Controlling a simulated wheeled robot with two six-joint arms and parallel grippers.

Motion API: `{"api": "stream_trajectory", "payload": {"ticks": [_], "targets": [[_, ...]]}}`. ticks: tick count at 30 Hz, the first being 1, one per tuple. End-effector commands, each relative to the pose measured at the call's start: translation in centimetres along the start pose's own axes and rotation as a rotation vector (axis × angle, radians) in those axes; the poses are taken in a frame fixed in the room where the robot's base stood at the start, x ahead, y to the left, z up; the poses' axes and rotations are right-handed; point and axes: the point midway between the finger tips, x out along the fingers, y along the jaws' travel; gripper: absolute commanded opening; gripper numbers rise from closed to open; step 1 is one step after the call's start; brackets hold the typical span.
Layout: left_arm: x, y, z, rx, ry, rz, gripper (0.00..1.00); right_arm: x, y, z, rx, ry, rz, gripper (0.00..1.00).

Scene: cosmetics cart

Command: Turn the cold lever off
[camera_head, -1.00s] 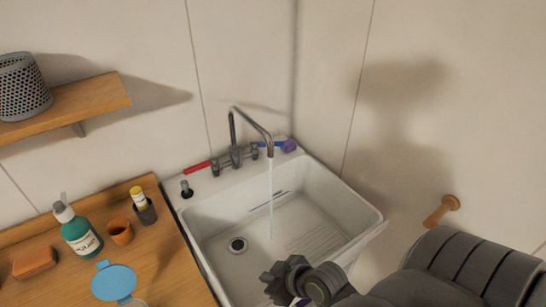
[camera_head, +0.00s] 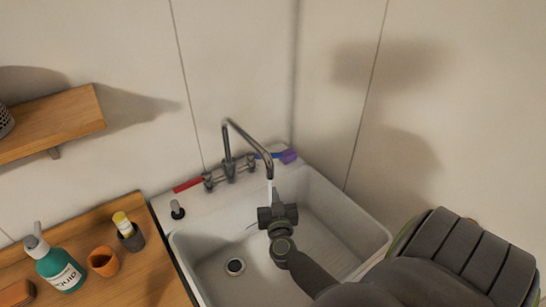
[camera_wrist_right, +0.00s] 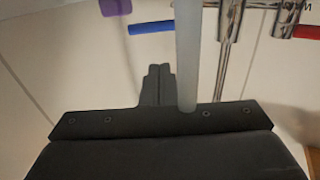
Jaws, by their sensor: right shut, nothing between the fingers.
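The blue cold lever (camera_head: 265,156) sticks out to the right of the faucet (camera_head: 228,155) at the back rim of the sink. It also shows in the wrist view (camera_wrist_right: 151,27), pointing left from the faucet body. The red lever (camera_head: 187,185) is on the faucet's other side and in the wrist view (camera_wrist_right: 306,32). Water (camera_head: 269,187) runs from the spout. My right gripper (camera_head: 276,195) is over the basin, in front of and below the blue lever, apart from it. Its fingers (camera_wrist_right: 157,85) are shut and empty, close beside the water stream.
A purple object (camera_head: 289,156) sits at the end of the blue lever on the sink corner. The sink (camera_head: 205,245) stands against two walls. A wooden counter (camera_head: 135,285) at left holds a green bottle (camera_head: 60,270) and an orange cup (camera_head: 103,261). A shelf (camera_head: 60,120) hangs above.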

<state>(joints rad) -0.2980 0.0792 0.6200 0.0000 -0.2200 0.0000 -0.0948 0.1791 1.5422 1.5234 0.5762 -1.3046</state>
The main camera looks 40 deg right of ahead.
Motion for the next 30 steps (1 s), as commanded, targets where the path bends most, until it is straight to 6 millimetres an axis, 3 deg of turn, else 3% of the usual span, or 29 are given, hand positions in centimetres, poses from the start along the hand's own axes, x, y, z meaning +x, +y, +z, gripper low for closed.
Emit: {"api": "stream_trajectory", "payload": {"ticks": [8,21,30], "targets": [[0.7,0.1,0.1,0.000,0.000,0.000,0.36,1.5,1.5,1.0,-0.013,-0.020,0.086,0.00],[5.5,0.4,0.9,0.000,-0.004,-0.001,0.36,9.7,2.2,1.5,-0.012,-0.017,0.083,0.00],[8.3,0.6,1.2,0.000,-0.003,-0.001,0.36,13.2,2.5,1.4,-0.011,-0.019,0.083,0.00]]}}
